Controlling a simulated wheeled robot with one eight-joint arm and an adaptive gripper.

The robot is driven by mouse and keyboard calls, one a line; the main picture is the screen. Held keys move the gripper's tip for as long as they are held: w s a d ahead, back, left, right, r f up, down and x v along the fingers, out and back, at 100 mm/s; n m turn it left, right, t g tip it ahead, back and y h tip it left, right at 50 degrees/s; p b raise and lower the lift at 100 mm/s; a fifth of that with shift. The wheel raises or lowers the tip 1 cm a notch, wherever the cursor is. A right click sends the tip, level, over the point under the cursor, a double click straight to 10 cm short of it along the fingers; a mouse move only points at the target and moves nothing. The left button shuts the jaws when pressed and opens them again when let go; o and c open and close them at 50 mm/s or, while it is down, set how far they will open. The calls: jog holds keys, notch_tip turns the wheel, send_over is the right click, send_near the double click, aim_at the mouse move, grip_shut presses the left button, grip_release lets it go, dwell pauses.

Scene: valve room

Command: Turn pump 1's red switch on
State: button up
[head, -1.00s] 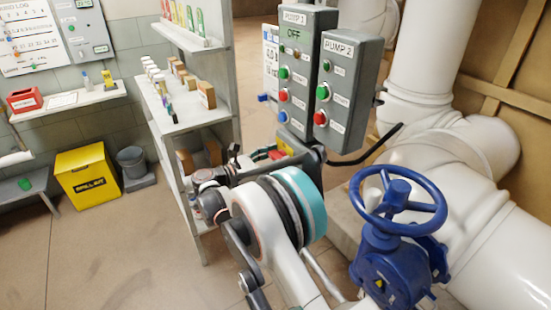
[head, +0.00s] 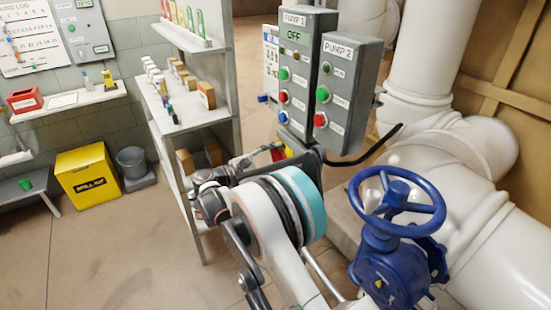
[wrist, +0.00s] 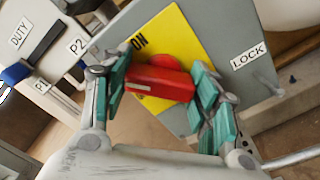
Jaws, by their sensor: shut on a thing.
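The red switch (wrist: 160,83) is a bar-shaped handle on a yellow plate (wrist: 172,38) on a grey box, seen in the wrist view. "ON" shows at the plate's upper left. The bar lies nearly crosswise in the picture, tilted slightly. My gripper (wrist: 162,72) is shut on it, one teal-padded finger at each end. In the head view the red switch (head: 277,154) is small and partly hidden by my gripper. Above it, the pump 1 panel (head: 300,75) shows "OFF" on its display.
The pump 2 panel (head: 345,90) stands at the right of pump 1. A blue valve wheel (head: 397,205) and white pipes (head: 450,185) are at the right. A shelf (head: 200,120) stands left of my gripper.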

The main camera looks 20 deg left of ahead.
jog(key=m, duration=0.4)
jog(key=shift+d+m, duration=0.1)
jog(key=shift+m, duration=1.8)
jog(key=o, duration=1.1)
jog(key=shift+c, duration=0.2)
jog(key=shift+s, duration=0.1)
jog(key=v, duration=1.2)
